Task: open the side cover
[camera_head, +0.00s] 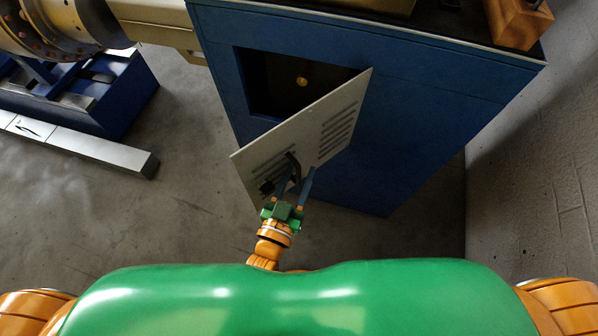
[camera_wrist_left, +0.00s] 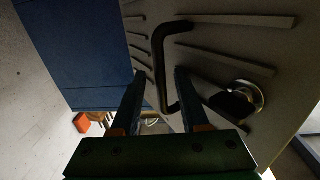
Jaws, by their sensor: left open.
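The side cover (camera_head: 270,152) is a light grey louvred panel. It stands swung out at an angle from the blue cabinet (camera_head: 400,130), and a dark opening (camera_head: 270,85) shows behind it. A black bar handle (camera_head: 294,166) is on its outer face. It also shows large in the left wrist view (camera_wrist_left: 158,50). My left gripper (camera_head: 295,176) is open at the handle; in the wrist view the handle's lower part lies between the two fingers (camera_wrist_left: 158,90). I cannot tell if a finger touches it. My right gripper is out of view.
A round dark latch with a metal ring (camera_wrist_left: 240,101) sits on the cover beside the handle. A grey beam (camera_head: 100,147) lies on the floor at left. A wall (camera_head: 540,170) stands at right. Floor left of the cover is clear.

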